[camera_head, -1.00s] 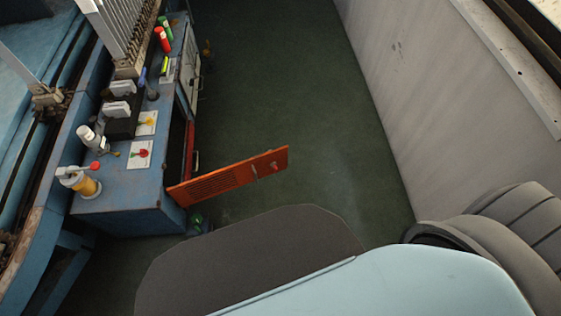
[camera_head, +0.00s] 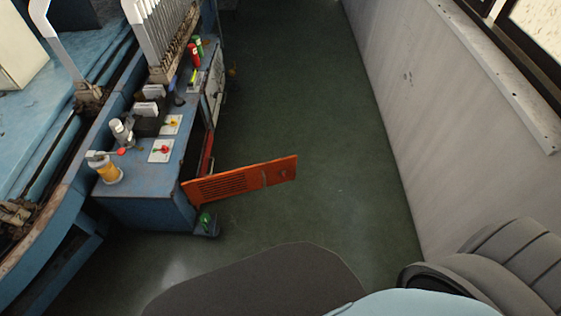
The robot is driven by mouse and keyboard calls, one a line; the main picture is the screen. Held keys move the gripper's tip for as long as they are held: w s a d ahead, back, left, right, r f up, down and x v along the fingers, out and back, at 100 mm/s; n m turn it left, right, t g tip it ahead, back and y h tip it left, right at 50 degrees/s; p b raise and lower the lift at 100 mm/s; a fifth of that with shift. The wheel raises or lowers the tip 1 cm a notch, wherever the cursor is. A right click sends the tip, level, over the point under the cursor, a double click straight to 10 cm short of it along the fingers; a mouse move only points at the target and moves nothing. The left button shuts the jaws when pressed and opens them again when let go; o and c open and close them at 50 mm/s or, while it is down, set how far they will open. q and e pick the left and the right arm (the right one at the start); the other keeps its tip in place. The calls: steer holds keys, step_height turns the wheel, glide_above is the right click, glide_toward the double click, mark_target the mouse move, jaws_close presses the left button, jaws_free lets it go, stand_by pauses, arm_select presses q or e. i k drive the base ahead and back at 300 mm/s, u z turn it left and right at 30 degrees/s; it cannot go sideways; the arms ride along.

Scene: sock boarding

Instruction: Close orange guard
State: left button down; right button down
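The orange guard (camera_head: 240,181) is a slatted panel hinged at the near right corner of the blue machine cabinet (camera_head: 145,212). It stands swung out to the right over the floor, wide open. A dark opening with a red edge (camera_head: 206,155) shows in the cabinet's right side behind it. Neither of my grippers shows in the head view.
The cabinet top carries a yellow-based valve (camera_head: 107,170), switch plates (camera_head: 162,150) and red and green cylinders (camera_head: 194,54). The dark green floor (camera_head: 310,120) is clear between the machine and the grey wall (camera_head: 440,110) at right.

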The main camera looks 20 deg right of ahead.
mark_target(263, 174)
steer(key=z, duration=0.05)
steer(key=i, duration=1)
steer(key=z, duration=0.85)
